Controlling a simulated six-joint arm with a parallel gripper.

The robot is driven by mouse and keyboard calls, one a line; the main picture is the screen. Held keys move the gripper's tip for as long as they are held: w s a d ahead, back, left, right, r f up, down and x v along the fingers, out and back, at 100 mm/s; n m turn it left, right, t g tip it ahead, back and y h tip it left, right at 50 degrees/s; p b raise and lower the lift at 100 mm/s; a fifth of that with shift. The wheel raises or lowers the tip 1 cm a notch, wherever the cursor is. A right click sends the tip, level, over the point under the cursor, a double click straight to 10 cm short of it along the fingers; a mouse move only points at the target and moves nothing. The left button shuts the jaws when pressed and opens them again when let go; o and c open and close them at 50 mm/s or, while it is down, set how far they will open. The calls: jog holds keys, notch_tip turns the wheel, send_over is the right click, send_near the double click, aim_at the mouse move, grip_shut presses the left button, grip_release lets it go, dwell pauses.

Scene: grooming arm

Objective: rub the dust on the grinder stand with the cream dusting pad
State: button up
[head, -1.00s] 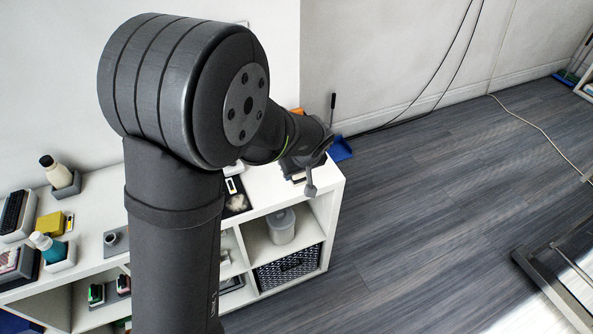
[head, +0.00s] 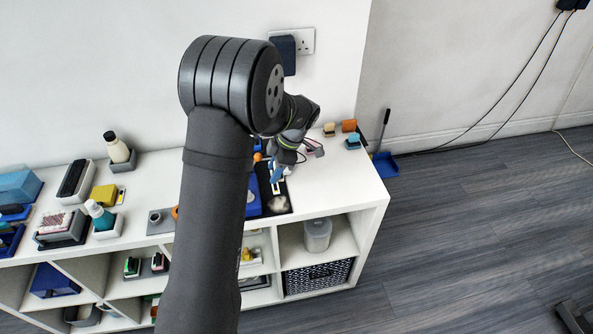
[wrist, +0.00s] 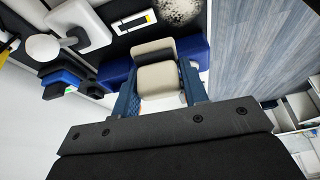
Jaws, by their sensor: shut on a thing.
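My gripper (wrist: 160,88) is shut on the cream dusting pad (wrist: 158,76), which sits between its blue fingers in the wrist view. In the head view my gripper (head: 277,171) is above the white shelf top, close over the black surface that looks like the grinder stand (head: 270,180). A pale speckled dust patch (head: 279,203) lies on the near part of this black surface. The dust also shows at the top of the wrist view (wrist: 178,10), apart from the pad. The held pad is not clear in the head view.
Small orange (head: 349,125), cream (head: 329,129) and blue (head: 353,142) blocks stand at the shelf's right end. A blue block (head: 252,206) is beside the black surface. Bottles and trays fill the left side. The shelf's right front corner is clear.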

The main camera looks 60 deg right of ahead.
aim_at(272, 193)
jog(key=shift+w+a+f+n, duration=0.15)
jog(key=shift+w+n, duration=0.15)
jog(key=shift+w, duration=0.05)
jog(key=shift+f, duration=3.8)
jog(key=shift+s+a+f, duration=0.15)
jog(key=shift+s+a, duration=0.35)
jog(key=shift+s, duration=0.05)
jog(key=shift+c, duration=0.8)
jog(key=shift+s+a, duration=2.15)
jog(key=w+d, duration=0.5)
jog(key=shift+w+d, duration=0.1)
jog(key=shift+d, duration=0.25)
jog(key=shift+s+a, duration=0.1)
jog(key=shift+s, duration=0.25)
jog(key=shift+s+a, duration=2.4)
jog(key=shift+a, duration=0.05)
jog(key=shift+w+d, duration=2.65)
jog(key=shift+r, duration=4.1)
